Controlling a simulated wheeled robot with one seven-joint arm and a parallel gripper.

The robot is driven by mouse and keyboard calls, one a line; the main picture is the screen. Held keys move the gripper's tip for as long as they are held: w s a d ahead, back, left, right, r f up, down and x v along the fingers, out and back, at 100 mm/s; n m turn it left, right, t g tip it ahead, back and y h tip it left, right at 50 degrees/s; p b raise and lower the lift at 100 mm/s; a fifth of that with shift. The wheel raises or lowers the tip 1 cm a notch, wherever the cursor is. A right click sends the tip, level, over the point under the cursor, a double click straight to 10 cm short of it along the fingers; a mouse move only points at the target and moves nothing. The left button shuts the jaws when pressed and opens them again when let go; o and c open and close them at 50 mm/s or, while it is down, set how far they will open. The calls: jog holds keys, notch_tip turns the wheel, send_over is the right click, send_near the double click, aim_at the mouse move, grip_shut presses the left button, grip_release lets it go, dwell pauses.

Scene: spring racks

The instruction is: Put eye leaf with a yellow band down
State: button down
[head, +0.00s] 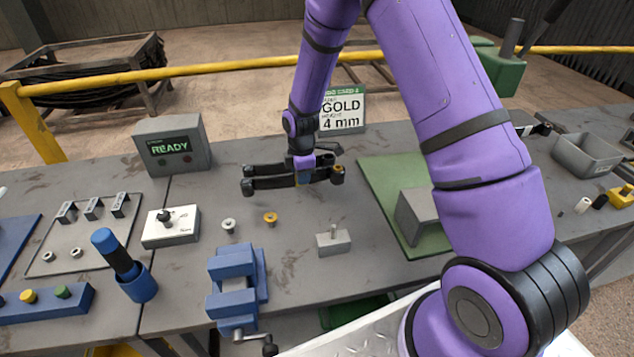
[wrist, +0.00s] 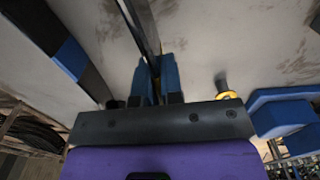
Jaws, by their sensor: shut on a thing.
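My gripper (head: 303,179) is shut on a dark leaf bar (head: 270,185), gripped near its middle between blue fingertips. In the wrist view the held leaf (wrist: 145,28) runs up from between the fingers (wrist: 156,82), with a small trace of yellow at the grip. The fingers hide most of any band. A second dark leaf (head: 265,167) lies behind it in the head view. In the wrist view this other leaf (wrist: 38,28) carries a blue band and sits apart to the left. I cannot tell whether the held leaf touches the bench.
The grey bench (head: 200,300) holds a blue vise (head: 236,285), a steel bushing (head: 228,225), a gold bushing (head: 270,219) and a pin block (head: 333,241). A READY box (head: 172,145) and GOLD 4 mm sign (head: 342,109) stand behind. A green mat (head: 380,180) lies right.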

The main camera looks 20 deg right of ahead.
aim_at(299, 192)
jog(key=shift+w+a, duration=0.2)
jog(key=shift+w, duration=0.25)
jog(key=shift+w+a, duration=0.2)
jog(key=shift+w, duration=0.25)
jog(key=shift+f, duration=1.8)
jog(key=c, duration=1.3)
grip_release()
jog(key=shift+f, duration=0.15)
jog(key=shift+o, duration=0.2)
